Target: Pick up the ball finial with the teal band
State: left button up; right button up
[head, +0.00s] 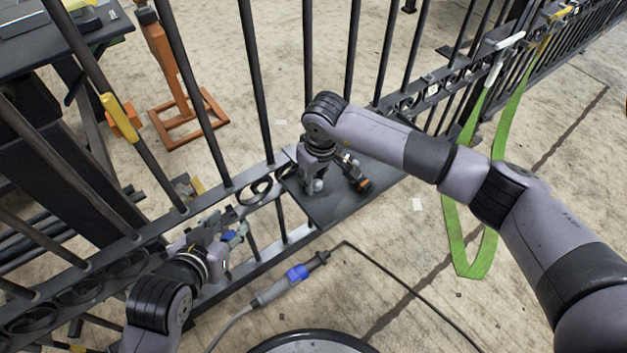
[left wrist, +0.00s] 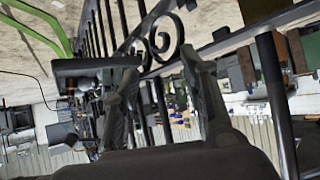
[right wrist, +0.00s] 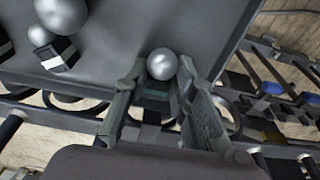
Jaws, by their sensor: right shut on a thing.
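The ball finial with the teal band (right wrist: 162,66) shows in the right wrist view as a shiny silver ball, with a dark teal part below it between the fingers. My right gripper (right wrist: 157,98) is shut on it, low over the dark plate (right wrist: 128,62). In the head view my right gripper (head: 314,188) is over the plate (head: 325,212), and the finial is too hidden there to make out. My left gripper (head: 228,235) is by the gate's lower rail. In the left wrist view its fingers (left wrist: 165,85) are spread apart, with a black scroll (left wrist: 163,38) beyond them.
Other silver balls (right wrist: 62,14) and a white-banded dark block (right wrist: 60,55) lie on the plate. Black gate bars (head: 258,85) stand behind. A green strap (head: 470,262) hangs at right. A blue-collared connector (head: 296,273) with cable lies in front.

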grip_shut()
